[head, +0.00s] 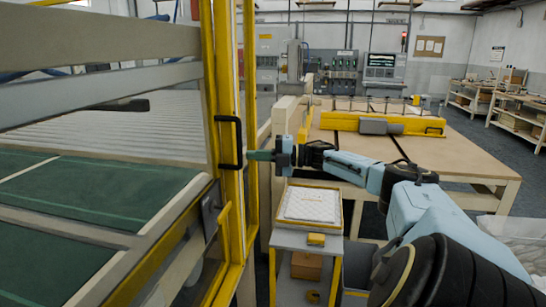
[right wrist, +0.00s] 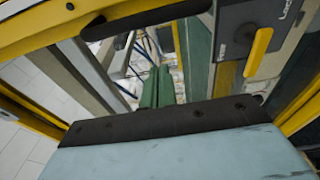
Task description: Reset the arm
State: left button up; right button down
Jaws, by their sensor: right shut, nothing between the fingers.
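My right arm reaches in from the lower right in the head view. My right gripper (head: 252,155) has green fingers and points left, close to a black handle (head: 238,143) on a yellow gate frame (head: 222,90). I cannot tell whether the fingertips touch the handle. In the right wrist view the green fingers (right wrist: 157,85) are together and hold nothing. My left gripper is not in view.
A grey latch box with a yellow lever (right wrist: 259,50) shows in the right wrist view. Below my right forearm stands a small stand with a white pad in a yellow tray (head: 310,188). A wide wooden table (head: 440,160) lies beyond the arm. Green panels (head: 90,190) lie behind rails at left.

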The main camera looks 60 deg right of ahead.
jog(key=shift+v, duration=2.15)
